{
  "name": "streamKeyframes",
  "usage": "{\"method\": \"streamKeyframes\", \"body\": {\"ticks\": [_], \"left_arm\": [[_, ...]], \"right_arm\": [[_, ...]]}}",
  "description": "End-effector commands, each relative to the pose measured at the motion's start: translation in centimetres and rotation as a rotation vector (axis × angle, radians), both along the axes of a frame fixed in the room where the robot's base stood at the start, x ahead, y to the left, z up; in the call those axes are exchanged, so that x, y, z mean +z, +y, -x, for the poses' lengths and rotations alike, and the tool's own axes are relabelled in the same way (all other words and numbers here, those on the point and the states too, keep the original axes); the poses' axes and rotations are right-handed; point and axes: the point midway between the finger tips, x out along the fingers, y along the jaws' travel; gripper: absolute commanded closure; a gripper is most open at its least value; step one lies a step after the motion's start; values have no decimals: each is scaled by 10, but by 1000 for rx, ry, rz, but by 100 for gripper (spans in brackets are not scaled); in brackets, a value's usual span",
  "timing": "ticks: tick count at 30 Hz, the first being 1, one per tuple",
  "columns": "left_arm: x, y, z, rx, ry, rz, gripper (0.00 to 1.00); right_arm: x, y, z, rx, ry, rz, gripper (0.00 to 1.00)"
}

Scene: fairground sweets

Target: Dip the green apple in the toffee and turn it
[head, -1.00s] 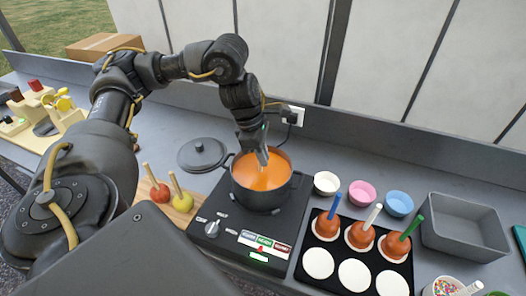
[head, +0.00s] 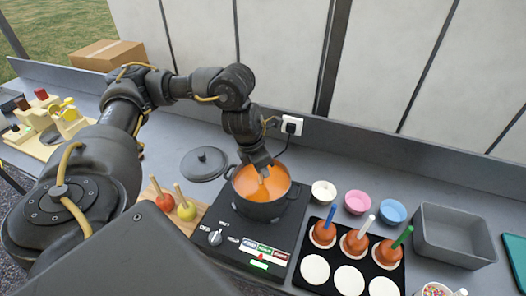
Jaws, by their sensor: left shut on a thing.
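The black pot (head: 262,209) of orange toffee (head: 246,184) stands on the black hob (head: 226,232). My left gripper (head: 262,172) points down over the pot, shut on a pale stick (head: 264,181) that goes down into the toffee. The green apple does not show; anything at the stick's lower end is hidden by the toffee. My right gripper is not in view.
A red apple (head: 165,203) and a yellowish apple (head: 187,211), both on sticks, rest on a wooden board left of the hob. The pot lid (head: 205,162) lies behind them. Right are small bowls (head: 357,201), a black tray (head: 331,250) with coated apples (head: 355,242), and a grey bin (head: 455,240).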

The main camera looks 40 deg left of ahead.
Motion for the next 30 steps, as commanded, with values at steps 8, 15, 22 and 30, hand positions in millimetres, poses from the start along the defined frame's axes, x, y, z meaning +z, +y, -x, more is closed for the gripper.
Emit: {"method": "streamKeyframes", "body": {"ticks": [8, 15, 22, 30], "left_arm": [[8, -1, 0, 256, 4, 0, 100], [3, 0, 0, 378, 1, -1, 100], [1, 0, 0, 386, -1, -1, 100], [13, 0, 0, 385, -1, 0, 100]], "right_arm": [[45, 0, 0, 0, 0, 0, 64], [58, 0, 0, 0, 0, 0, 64], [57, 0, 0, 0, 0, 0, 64], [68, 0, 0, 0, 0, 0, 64]]}}
